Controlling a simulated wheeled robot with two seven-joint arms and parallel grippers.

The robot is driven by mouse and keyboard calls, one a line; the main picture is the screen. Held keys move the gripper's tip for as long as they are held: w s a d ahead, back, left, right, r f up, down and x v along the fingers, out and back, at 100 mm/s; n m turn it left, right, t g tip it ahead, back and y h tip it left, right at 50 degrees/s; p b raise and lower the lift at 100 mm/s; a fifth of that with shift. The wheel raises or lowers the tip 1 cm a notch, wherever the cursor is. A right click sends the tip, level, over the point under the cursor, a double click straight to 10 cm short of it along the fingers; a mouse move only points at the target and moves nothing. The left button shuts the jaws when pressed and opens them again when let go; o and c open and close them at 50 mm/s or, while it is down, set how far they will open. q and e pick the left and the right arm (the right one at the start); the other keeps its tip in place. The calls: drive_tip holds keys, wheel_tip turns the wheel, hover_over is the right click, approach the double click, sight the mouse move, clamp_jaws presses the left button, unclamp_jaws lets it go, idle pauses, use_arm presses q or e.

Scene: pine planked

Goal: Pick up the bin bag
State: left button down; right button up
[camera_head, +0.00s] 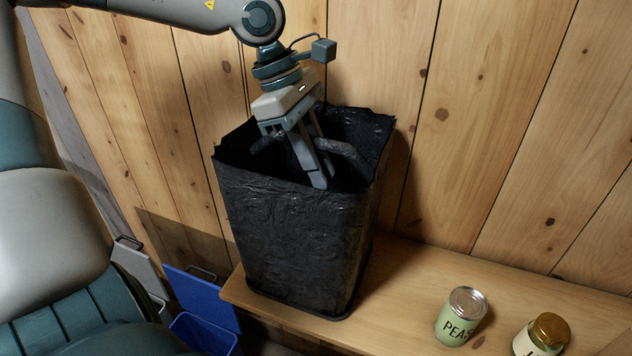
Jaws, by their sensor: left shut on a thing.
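The black bin bag (285,232) stands upright on a wooden bench in the head view, with its top open and its rim uneven. Its sides are crinkled and it keeps a box-like shape. My left gripper (318,178) reaches down from above into the mouth of the bag. It is shut on the bag, on a dark looped part inside the opening. The fingertips are partly hidden against the dark inside. The bag's base sits on the bench near its left end. My right gripper is not in view.
A green can marked PEAS (460,317) and a jar with a gold lid (542,335) stand on the bench (410,275) at the right. A blue bin (203,312) is below the bench at the left. Pine plank walls rise close behind the bag.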

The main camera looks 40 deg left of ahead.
use_arm(q)
drive_tip(key=shift+r, duration=0.1)
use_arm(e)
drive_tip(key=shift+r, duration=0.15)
